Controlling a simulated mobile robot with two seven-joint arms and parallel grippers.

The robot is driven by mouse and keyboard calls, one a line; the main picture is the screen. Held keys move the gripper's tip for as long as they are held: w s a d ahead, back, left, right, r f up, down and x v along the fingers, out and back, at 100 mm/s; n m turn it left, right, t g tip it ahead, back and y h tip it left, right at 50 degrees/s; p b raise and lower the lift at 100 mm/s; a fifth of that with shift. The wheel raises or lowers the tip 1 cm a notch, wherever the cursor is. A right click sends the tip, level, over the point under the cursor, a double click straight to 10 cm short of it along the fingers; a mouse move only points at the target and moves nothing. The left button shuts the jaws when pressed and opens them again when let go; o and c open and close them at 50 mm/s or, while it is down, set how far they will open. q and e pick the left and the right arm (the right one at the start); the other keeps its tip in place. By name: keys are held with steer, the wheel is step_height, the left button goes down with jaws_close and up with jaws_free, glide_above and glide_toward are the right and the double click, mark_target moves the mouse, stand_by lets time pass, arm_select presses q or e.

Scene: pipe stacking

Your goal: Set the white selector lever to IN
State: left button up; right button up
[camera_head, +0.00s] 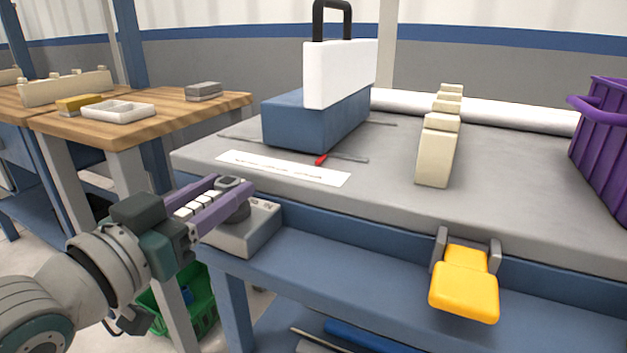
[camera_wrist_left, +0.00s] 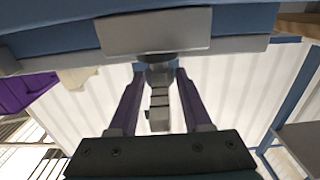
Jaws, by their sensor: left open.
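The selector is a grey box (camera_head: 246,232) on the front left edge of the grey workbench, with a dark round knob on top. The white lever (camera_head: 188,209) extends from the knob toward my left wrist. My left gripper (camera_head: 229,187) is open, its purple fingers lying on either side of the lever. In the left wrist view, the lever (camera_wrist_left: 159,102) shows as a segmented bar between the two fingers (camera_wrist_left: 160,71), with gaps visible on both sides. Small marks show on the box top, too small to read. My right gripper is not in view.
A blue block with a white panel and black handle (camera_head: 331,20) stands on the workbench (camera_head: 375,185). A yellow pedal-like part (camera_head: 464,292) hangs at the front edge. Cream blocks and a purple crate (camera_head: 600,135) are to the right. A green bin (camera_head: 205,305) sits below.

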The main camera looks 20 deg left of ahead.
arm_select(q)
jaws_close()
stand_by(1.4)
